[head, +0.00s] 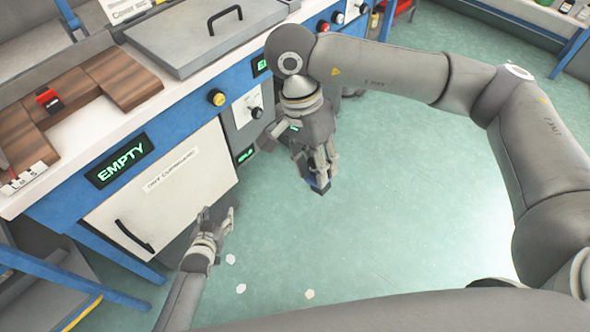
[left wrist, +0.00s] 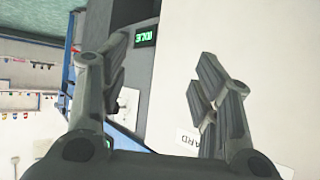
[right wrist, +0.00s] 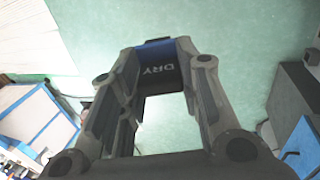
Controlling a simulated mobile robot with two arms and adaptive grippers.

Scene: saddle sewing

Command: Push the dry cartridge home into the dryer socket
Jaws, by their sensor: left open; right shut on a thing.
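My right gripper (head: 318,168) is shut on the dry cartridge (head: 319,187), a dark block with a blue band, and holds it over open floor in front of the machine. In the right wrist view the cartridge (right wrist: 157,66) sits between the fingertips, its blue face reading "DRY". My left gripper (head: 219,222) is open and empty, low in front of the white cupboard door. In the left wrist view its fingers (left wrist: 165,75) are spread apart with nothing between them. I cannot make out the dryer socket in any view.
The white cupboard door (head: 160,190) has a black handle (head: 134,236) and sits below an "EMPTY" display (head: 120,160). A small green display (head: 246,155) is near the door's right edge; it reads "IDLE" in the left wrist view. Small white scraps (head: 240,288) lie on the otherwise clear floor.

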